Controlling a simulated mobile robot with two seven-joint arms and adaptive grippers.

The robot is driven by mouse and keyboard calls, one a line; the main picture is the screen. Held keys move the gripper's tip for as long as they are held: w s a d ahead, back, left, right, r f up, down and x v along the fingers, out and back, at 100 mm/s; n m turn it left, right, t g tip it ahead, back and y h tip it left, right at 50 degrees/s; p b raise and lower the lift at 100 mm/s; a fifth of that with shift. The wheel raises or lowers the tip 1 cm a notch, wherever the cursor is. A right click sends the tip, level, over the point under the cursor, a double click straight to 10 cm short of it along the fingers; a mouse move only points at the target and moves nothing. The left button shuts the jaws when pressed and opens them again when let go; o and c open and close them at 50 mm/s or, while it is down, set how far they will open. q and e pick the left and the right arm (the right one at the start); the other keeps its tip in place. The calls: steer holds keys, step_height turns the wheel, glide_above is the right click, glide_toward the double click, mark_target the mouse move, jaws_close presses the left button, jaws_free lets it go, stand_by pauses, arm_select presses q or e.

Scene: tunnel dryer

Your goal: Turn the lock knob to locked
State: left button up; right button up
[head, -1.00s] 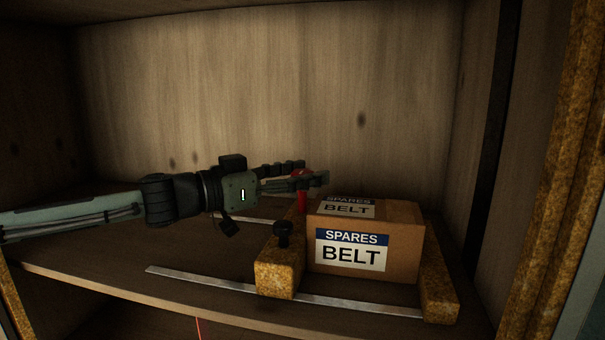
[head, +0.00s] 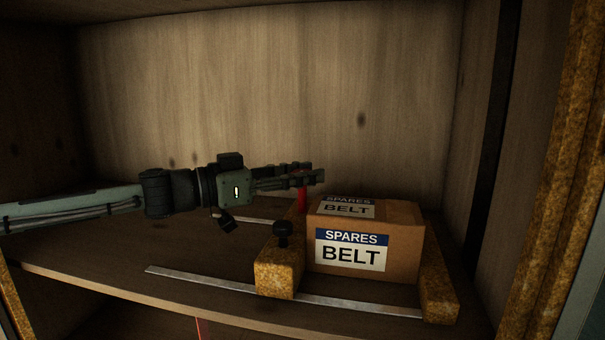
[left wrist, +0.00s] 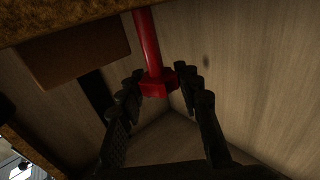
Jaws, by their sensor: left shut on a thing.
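The red lock knob (left wrist: 158,86) sits on the end of a red stem (head: 302,200), which rises from the back of a yellow-brown block (head: 276,277) on the shelf. In the head view the knob is mostly hidden behind my fingers. My left gripper (head: 312,175) reaches in from the left at the height of the knob. In the left wrist view its fingers (left wrist: 161,88) stand on either side of the red knob, and it is shut on it. I cannot read the knob's lock position. My right gripper is not in view.
A black knob (head: 283,231) stands on the front of the same block. A cardboard box (head: 402,245) labelled SPARES BELT sits between this block and another block (head: 438,290) at right. A metal strip (head: 205,282) runs along the shelf front. The shelf's left part is clear.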

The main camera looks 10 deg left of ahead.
arm_select(q)
steer(key=m+g+h, duration=0.2)
steer(key=g, duration=0.1)
steer(key=shift+w+m+g, duration=0.15)
steer(key=shift+m+g, duration=0.15)
steer(key=m+g+h, duration=0.1)
steer(key=m+g, duration=0.1)
steer(key=g, duration=0.1)
steer(key=m+g+h, duration=0.1)
steer(key=m+g, duration=0.1)
steer(key=g, duration=0.1)
steer(key=shift+g, duration=0.3)
steer(key=shift+m+g+y, duration=0.35)
steer(key=shift+m+g, duration=1)
steer(key=shift+g, duration=0.65)
steer(key=shift+m+g+y, duration=0.35)
steer(key=shift+m+g, duration=1)
steer(key=shift+g, duration=0.65)
steer(key=o, duration=1.2)
step_height(320, 180, up, 10)
steer(key=shift+r, duration=0.1)
steer(key=shift+c, duration=0.5)
